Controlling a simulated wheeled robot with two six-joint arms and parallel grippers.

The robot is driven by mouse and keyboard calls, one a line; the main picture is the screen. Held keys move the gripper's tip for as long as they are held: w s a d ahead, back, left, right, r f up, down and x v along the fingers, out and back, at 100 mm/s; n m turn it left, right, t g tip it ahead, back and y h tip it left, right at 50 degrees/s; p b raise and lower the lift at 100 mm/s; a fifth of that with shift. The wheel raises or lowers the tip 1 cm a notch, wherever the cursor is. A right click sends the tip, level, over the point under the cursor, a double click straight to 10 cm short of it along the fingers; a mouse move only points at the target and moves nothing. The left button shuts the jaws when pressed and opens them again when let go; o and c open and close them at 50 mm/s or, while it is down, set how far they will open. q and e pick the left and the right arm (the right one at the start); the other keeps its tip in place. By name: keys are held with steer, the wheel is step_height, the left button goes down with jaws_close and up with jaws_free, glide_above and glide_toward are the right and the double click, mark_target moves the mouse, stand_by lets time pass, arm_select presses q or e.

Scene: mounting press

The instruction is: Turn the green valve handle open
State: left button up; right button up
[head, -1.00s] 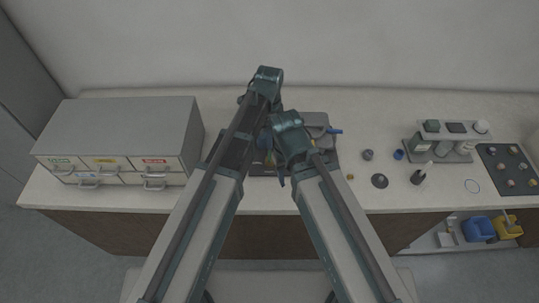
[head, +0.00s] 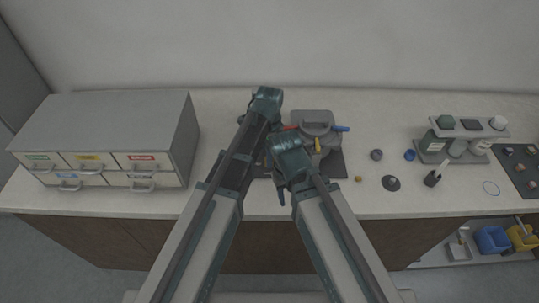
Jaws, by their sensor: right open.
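The grey mounting press (head: 317,122) stands on a dark base near the middle of the counter, partly behind my arms. A red handle (head: 290,127) shows at its left, a blue handle (head: 341,129) at its right and a yellow one (head: 318,146) in front. I cannot make out a green handle on the press; my arms hide part of it. My right gripper (head: 280,192) points down at the front left of the press, mostly under its own wrist, open, with no held object visible. My left arm reaches over the left side of the press, and its gripper is hidden.
A grey drawer cabinet (head: 110,130) stands at the left. Right of the press are small knobs, a black disc (head: 391,183), a dark cup (head: 432,179) and a bottle rack (head: 462,141). Blue (head: 492,239) and yellow bins sit on a low shelf at the right.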

arm_select(q)
steer(key=c, duration=1.4)
steer(key=shift+o, duration=0.2)
steer(key=n, duration=0.4)
steer(key=shift+n, duration=0.4)
steer(key=n, duration=0.4)
steer(key=shift+n, duration=0.3)
steer(key=n, duration=0.4)
steer(key=shift+n, duration=2.1)
